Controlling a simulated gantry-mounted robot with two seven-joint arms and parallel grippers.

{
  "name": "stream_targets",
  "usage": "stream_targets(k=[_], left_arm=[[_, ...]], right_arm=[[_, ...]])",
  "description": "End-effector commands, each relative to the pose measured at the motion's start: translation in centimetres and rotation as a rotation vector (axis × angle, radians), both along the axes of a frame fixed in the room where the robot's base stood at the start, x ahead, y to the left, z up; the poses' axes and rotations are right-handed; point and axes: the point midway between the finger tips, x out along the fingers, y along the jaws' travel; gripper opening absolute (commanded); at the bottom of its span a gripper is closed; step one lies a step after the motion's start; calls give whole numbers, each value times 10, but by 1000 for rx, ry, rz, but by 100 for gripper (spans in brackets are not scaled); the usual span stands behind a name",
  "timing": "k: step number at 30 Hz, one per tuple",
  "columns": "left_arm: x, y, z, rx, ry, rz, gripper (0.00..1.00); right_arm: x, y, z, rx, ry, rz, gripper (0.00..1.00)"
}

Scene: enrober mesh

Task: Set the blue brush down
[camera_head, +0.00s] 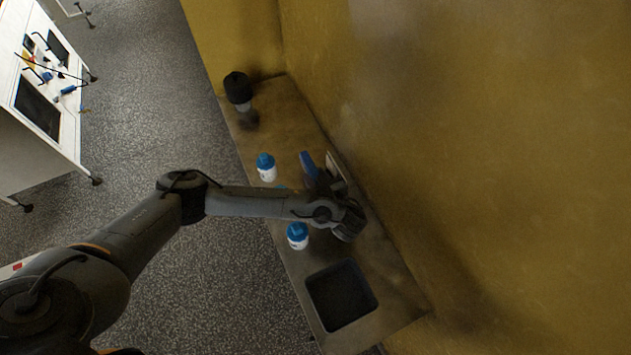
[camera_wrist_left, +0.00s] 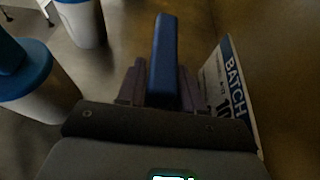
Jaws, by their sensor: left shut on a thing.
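The blue brush (camera_head: 308,163) shows beside the yellow wall, over the narrow brown counter (camera_head: 330,335). My left gripper (camera_head: 322,181) is shut on it. In the left wrist view the brush's blue part (camera_wrist_left: 164,50) stands up between the two dark fingers of my left gripper (camera_wrist_left: 160,85). The rest of the brush is hidden by the gripper. I cannot tell whether the brush touches the counter. My right gripper is in neither view.
A card reading "BATCH" (camera_wrist_left: 232,85) stands close right of the fingers. Two white bottles with blue caps (camera_head: 266,172) (camera_head: 298,241) stand on the counter. A black-topped container (camera_head: 238,88) is at the far end, and a dark square recess or tray (camera_head: 341,296) at the near end.

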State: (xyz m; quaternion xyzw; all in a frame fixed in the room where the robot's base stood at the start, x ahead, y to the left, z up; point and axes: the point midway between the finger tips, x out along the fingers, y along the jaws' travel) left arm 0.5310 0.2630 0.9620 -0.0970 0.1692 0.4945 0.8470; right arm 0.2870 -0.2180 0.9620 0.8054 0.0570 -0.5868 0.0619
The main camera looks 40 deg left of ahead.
Motion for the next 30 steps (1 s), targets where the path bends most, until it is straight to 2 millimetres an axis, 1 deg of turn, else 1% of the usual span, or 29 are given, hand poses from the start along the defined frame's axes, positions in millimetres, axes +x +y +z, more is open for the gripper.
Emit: stream_targets(k=[1,3,12,16,17,18,19,30], left_arm=[[1,0,-6,1,-1,-1,4],[1,0,-11,0,-2,0,4],[0,0,-12,-2,-3,0,4],[0,0,-16,-1,-2,0,4],[0,0,-16,-1,-2,0,39],[0,0,-15,-1,-2,0,45],[0,0,-15,-1,-2,0,46],[0,0,-12,-2,-3,0,46]], right_arm=[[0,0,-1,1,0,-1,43],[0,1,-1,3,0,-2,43],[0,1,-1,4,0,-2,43],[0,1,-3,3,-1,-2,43],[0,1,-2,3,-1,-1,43],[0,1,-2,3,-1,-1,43],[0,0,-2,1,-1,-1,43],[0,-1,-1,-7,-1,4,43]])
